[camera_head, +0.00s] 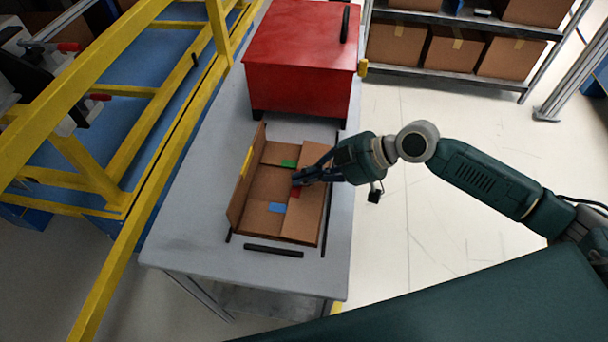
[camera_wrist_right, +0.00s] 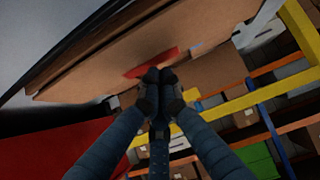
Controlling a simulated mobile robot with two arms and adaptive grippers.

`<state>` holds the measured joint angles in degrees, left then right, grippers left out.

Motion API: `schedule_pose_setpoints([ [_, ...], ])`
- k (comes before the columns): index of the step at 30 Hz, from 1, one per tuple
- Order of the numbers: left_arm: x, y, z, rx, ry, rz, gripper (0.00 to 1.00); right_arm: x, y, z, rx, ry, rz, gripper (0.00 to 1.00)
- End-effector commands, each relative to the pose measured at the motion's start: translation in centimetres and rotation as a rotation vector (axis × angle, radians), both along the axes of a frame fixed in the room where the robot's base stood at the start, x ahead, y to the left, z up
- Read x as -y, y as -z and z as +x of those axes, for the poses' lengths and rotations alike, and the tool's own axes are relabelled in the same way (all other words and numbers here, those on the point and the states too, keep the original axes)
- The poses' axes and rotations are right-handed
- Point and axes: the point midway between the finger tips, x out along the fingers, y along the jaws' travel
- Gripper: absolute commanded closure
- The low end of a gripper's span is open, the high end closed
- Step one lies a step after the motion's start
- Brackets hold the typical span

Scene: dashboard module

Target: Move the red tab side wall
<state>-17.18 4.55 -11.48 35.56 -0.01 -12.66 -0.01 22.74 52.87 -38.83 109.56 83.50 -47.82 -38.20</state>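An open cardboard box (camera_head: 264,187) lies on the grey table in the head view. Its left wall stands up and carries a yellow tab (camera_head: 247,163). The red tab side wall (camera_head: 311,195) is the right one, seen as a broad panel. Its red tab (camera_head: 294,193) is on its inner edge, partly covered by my right gripper (camera_head: 298,179). In the right wrist view, the gripper's fingertips (camera_wrist_right: 158,75) are together, right at the red tab (camera_wrist_right: 150,64), overlapping it. I see no cardboard between the fingertips. My left gripper is not in view.
A green tab (camera_head: 288,163) and a blue tab (camera_head: 277,208) show inside the box. A red case (camera_head: 302,62) stands behind it. A black bar (camera_head: 273,251) lies in front. A yellow frame (camera_head: 160,150) runs along the left; shelves with boxes stand at the back right.

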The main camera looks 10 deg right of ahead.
Motion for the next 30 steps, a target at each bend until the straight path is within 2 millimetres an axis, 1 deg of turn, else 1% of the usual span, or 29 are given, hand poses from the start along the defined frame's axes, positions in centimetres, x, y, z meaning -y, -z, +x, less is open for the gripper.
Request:
schedule_pose_setpoints([
  [5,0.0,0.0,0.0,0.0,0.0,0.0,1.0,0.0,0.0,0.0,0.0,0.0,0.0,1.0],
  [9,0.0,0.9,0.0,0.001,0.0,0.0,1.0,-0.3,1.2,0.1,-0.001,0.0,0.001,1.0],
  [11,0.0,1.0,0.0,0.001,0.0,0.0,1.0,-0.4,1.4,0.2,-0.001,0.0,0.001,1.0],
  [22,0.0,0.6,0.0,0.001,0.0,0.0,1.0,-0.3,0.9,0.2,-0.001,0.0,0.001,1.0],
  [30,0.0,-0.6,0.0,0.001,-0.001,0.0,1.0,-0.3,-0.4,0.2,-0.001,0.0,0.001,1.0],
])
